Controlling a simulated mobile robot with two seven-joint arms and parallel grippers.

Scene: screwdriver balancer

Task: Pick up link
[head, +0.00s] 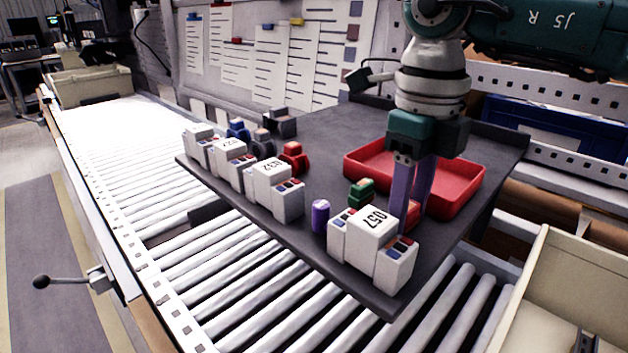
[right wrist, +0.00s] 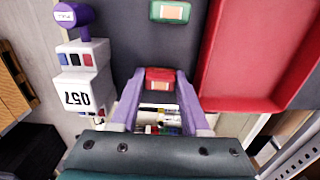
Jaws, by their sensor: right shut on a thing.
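My right gripper (head: 411,214) has purple fingers and points down over the dark tabletop, behind the white unit marked 057 (head: 372,235). It is shut on a small red block (right wrist: 161,78), which I take to be the link. The block shows between the fingertips in the right wrist view, while in the head view the fingers and white unit partly hide it. A similar green block (head: 361,191) lies to the left of the gripper; it also shows ahead of the fingers in the right wrist view (right wrist: 170,12). My left gripper is not in view.
A red tray (head: 468,197) stands just behind the gripper. A purple cylinder (head: 320,216) stands left of the 057 unit. More white units (head: 274,189) line the front edge, with a red piece (head: 294,156) and blue piece (head: 238,130) behind them. A roller conveyor (head: 230,265) runs in front.

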